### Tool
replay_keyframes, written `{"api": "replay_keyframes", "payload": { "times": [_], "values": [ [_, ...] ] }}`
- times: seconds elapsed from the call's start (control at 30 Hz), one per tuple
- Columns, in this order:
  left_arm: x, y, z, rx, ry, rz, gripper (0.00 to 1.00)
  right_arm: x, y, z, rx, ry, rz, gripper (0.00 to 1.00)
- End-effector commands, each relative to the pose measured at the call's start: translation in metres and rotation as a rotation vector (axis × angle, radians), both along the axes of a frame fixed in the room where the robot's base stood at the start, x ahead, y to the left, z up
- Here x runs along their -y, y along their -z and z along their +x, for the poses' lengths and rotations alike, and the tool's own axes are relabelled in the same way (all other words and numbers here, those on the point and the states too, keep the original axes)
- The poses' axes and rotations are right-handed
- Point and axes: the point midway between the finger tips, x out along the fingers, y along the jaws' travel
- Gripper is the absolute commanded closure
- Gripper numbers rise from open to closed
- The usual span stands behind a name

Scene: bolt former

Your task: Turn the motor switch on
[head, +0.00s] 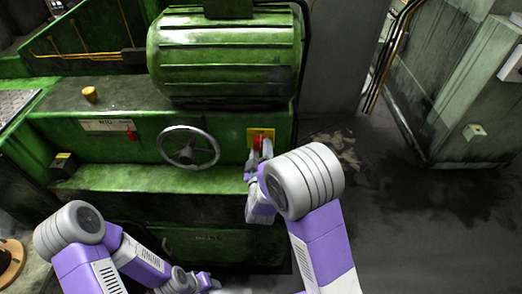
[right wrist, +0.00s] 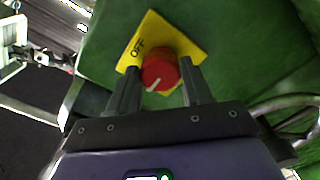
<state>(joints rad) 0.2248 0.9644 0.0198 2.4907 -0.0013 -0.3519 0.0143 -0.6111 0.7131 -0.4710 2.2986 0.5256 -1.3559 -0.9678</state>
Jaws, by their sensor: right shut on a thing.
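The motor switch is a red rotary knob (right wrist: 160,72) on a yellow plate (right wrist: 178,36) fixed to the green machine. The plate's visible label reads "OFF", and a pale mark shows on the knob's near face. In the head view the yellow plate (head: 262,134) is at the machine's right front, with the knob partly hidden by my arm. My right gripper (right wrist: 160,85) is shut on the red knob, one finger on each side. In the head view my left gripper (head: 205,283) is low at the bottom, away from the switch; its fingers are too unclear to read.
A handwheel (head: 188,147) sticks out left of the switch. A large green ribbed motor (head: 225,55) is above. A small red lever (head: 131,134) is by a label plate further left. A grey cabinet (head: 470,90) stands at the right, with open floor (head: 420,225) before it.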

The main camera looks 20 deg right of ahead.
Motion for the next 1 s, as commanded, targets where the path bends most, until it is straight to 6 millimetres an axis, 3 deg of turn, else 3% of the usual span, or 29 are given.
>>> {"api": "replay_keyframes", "payload": {
  "times": [0.07,0.1,0.23,0.57,1.0],
  "values": [
    [0.000,0.000,0.000,0.000,0.000,0.000,0.57,0.000,0.000,0.000,-0.002,-0.001,-0.004,0.81],
    [0.000,0.000,0.000,0.000,0.000,0.000,0.57,0.000,0.000,0.000,-0.002,-0.001,-0.004,0.46],
    [0.000,0.000,0.000,0.000,0.000,0.000,0.57,0.000,0.000,0.000,-0.002,-0.001,-0.003,0.26],
    [0.000,0.000,0.000,0.000,0.000,0.000,0.57,-0.001,0.000,-0.003,-0.001,-0.001,-0.001,0.25],
    [0.000,-0.003,0.000,0.000,0.000,0.000,0.57,-0.019,0.000,-0.064,-0.003,-0.004,-0.002,0.25]
  ]
}}
